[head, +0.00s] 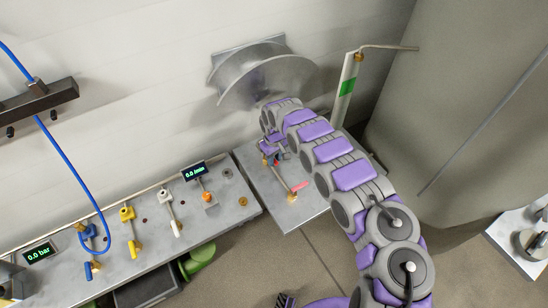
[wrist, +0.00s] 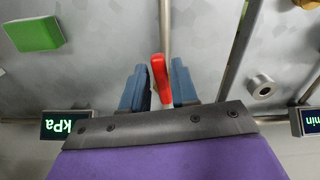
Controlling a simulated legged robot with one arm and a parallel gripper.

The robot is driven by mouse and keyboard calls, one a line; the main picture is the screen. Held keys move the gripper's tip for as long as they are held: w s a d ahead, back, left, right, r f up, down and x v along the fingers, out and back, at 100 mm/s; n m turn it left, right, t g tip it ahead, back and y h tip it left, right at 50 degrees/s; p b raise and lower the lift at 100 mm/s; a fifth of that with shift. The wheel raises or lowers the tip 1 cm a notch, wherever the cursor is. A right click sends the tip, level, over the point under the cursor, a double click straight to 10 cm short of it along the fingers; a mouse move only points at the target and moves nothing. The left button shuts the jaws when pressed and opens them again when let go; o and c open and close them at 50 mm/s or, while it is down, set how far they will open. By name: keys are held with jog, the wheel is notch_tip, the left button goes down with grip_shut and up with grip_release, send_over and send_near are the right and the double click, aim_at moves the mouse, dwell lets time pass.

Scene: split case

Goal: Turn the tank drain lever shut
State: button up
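In the wrist view a red lever handle (wrist: 159,78) lies between the two blue fingers of my gripper (wrist: 159,82). The fingers are apart, with a gap visible on each side of the handle. A thin metal pipe (wrist: 166,25) runs beyond the handle. In the head view my gripper (head: 269,152) is low over the small grey bench plate, at the far end of a short pipe (head: 281,178). A red-pink lever (head: 300,186) on a brass fitting sits at the near end of that pipe. My arm and fingers hide part of the far end.
A large grey tank (head: 450,110) stands at the right. A metal disc (head: 268,80) on the wall is behind my gripper. The left bench (head: 135,250) holds yellow, white and orange valves and displays. A post with a green band (head: 347,86) stands close right of my arm.

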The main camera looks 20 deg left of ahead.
grip_shut()
jog(key=shift+w+d+r+n, duration=0.15)
jog(key=shift+w+n, duration=0.35)
jog(key=shift+n, duration=0.7)
jog(key=shift+w+d+n, duration=0.15)
jog(key=shift+w+n, duration=0.1)
jog(key=shift+n, duration=0.55)
jog(key=w+n, duration=0.1)
jog(key=n, duration=0.2)
jog(key=shift+w+f+n, duration=0.2)
jog(key=shift+w+n, duration=0.15)
jog(key=shift+n, duration=0.05)
jog(key=n+b, duration=0.1)
jog(key=w+n, duration=0.1)
jog(key=n, duration=0.1)
jog(key=shift+w+b, duration=0.1)
jog(key=shift+b, duration=0.3)
jog(key=shift+w+a+n+b, duration=0.15)
jog(key=shift+w+n+b, duration=0.1)
jog(key=shift+n, duration=0.35)
jog(key=shift+w+a+n+b, duration=0.15)
jog(key=shift+n+b, duration=0.1)
jog(key=shift+n, duration=0.35)
jog(key=shift+w+r, duration=0.1)
jog(key=shift+r, duration=0.05)
